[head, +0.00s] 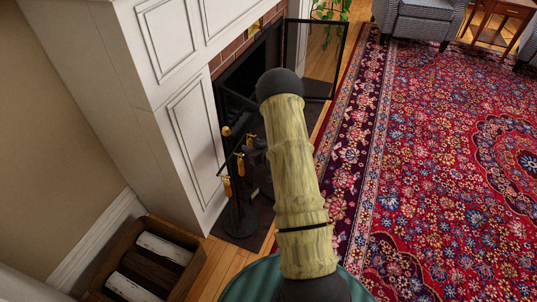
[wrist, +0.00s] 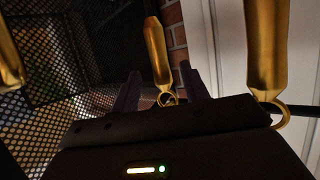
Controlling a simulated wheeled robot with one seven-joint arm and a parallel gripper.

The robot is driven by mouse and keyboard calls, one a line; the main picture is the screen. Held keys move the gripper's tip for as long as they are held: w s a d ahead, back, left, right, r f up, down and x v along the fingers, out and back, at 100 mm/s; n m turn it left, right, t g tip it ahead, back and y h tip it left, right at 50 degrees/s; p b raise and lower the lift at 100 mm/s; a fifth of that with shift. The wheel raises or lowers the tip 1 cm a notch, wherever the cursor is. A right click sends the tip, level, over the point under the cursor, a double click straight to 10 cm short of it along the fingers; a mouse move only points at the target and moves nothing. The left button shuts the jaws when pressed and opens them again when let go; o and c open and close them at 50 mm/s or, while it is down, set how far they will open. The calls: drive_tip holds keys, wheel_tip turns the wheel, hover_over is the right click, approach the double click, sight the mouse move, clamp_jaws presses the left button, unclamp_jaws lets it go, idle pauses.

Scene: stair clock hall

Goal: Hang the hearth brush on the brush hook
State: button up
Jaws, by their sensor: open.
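A dark fireside tool stand (head: 240,212) stands on the hearth beside the white mantel, with brass-handled tools on its arms. One brass handle (head: 227,187) hangs at its left; another (head: 241,165) is behind it. In the wrist view my gripper (wrist: 160,88) is open, and a brass handle with a ring (wrist: 160,55) shows between its two dark fingers; I cannot tell if they touch. More brass handles show at the right (wrist: 265,45) and left edge (wrist: 10,65). I cannot tell which belongs to the hearth brush or which arm is the brush hook.
A wooden box with logs (head: 150,260) sits at lower left. The white mantel (head: 185,120) is close to the stand's left. A dark mesh screen (wrist: 60,80) and bricks (wrist: 177,40) are near the gripper. The red patterned rug (head: 430,160) is open floor at right.

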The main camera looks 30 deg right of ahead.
drive_tip(key=a+p+v, duration=0.1)
drive_tip(key=p+v, duration=0.2)
drive_tip(key=v, duration=1.2)
drive_tip(key=shift+s+d+r, duration=0.15)
drive_tip(key=shift+s+d, duration=0.05)
drive_tip(key=shift+d, duration=0.15)
drive_tip(key=a+r+g+h, duration=0.2)
drive_tip(key=a+r+g, duration=0.35)
drive_tip(key=r, duration=0.25)
drive_tip(key=s+a+r+m+g, duration=0.1)
drive_tip(key=s+a+r+g, duration=0.5)
drive_tip(key=s+a+r, duration=0.5)
wheel_tip(320, 180, up, 32)
drive_tip(key=s+a+p, duration=0.1)
drive_tip(key=p, duration=3.3)
drive_tip(key=shift+s+f+y, duration=0.2)
drive_tip(key=shift+s+y, duration=0.15)
drive_tip(key=shift+y, duration=0.05)
